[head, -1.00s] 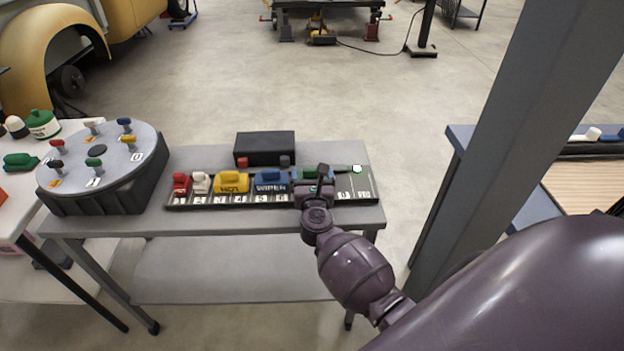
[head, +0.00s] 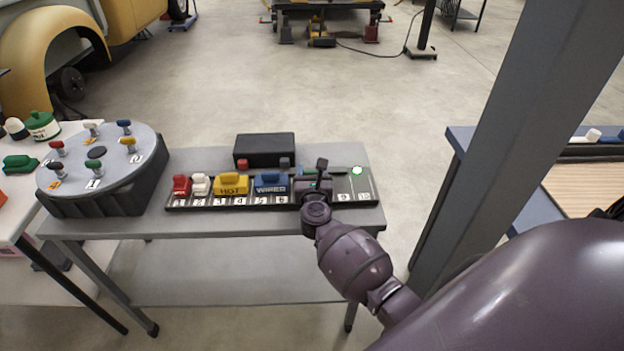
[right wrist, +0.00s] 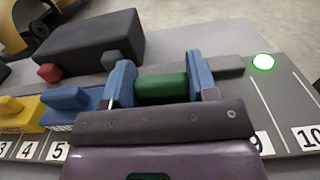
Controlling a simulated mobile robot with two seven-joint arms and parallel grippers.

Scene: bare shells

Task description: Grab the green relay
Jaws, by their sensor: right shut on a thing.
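The green relay (right wrist: 160,87) sits between the two blue fingertips of my right gripper (right wrist: 161,80) in the right wrist view. The fingers are shut on it from both sides. In the head view my right gripper (head: 317,182) is over the right half of the numbered rack (head: 346,186) and mostly hides the relay. I cannot tell whether the relay is seated in the rack or raised off it. My left gripper is not in view.
A blue relay (head: 271,183), a yellow one (head: 231,184), a white one (head: 201,184) and a red one (head: 181,185) stand left of my gripper. A black box (head: 264,149) is behind the rack. Slots 9 and 10 look empty. A grey post (head: 510,130) stands at right.

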